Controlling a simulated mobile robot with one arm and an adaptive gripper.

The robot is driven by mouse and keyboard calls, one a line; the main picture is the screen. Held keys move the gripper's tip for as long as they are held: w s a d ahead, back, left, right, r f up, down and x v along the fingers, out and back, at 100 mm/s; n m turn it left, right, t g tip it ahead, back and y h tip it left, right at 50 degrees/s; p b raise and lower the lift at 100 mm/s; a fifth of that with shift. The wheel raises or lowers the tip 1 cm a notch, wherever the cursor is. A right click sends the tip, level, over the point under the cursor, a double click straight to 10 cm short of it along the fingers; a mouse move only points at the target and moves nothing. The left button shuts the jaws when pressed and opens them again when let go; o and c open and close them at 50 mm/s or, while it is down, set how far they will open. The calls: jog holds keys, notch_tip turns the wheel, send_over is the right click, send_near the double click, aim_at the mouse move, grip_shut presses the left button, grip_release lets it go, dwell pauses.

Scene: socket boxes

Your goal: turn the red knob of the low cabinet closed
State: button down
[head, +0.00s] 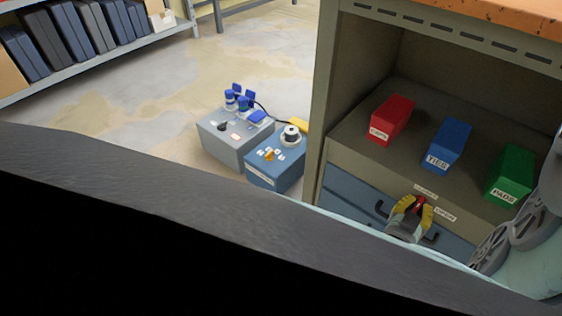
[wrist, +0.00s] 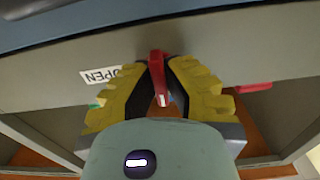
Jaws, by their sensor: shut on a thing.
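The low cabinet (head: 340,158) stands at the right in the head view. Its red knob (head: 419,203) is on the front strip below the shelf, above a blue front with black handles. My gripper (head: 412,207) is at the knob, its yellow fingers on either side of it. In the wrist view the red knob (wrist: 157,73) is between the fingers of my gripper (wrist: 163,72), with its bar running nearly up and down the picture. A white OPEN label (wrist: 99,75), upside down, is left of the knob. The fingers hide part of the knob.
Red (head: 391,120), blue (head: 448,145) and green (head: 511,173) bins stand on the shelf above the knob. A grey box (head: 228,143) and a blue box (head: 272,167) with fittings sit on the floor left of the cabinet. Open floor lies beyond them.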

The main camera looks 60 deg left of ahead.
jog(key=shift+s+f, duration=0.1)
jog(key=shift+f, duration=0.1)
dwell(0.3)
jog(key=c, duration=1)
grip_release()
jog(key=shift+r, duration=0.15)
jog(key=shift+c, duration=0.2)
jog(key=v, duration=1.2)
jog(key=shift+r, duration=0.1)
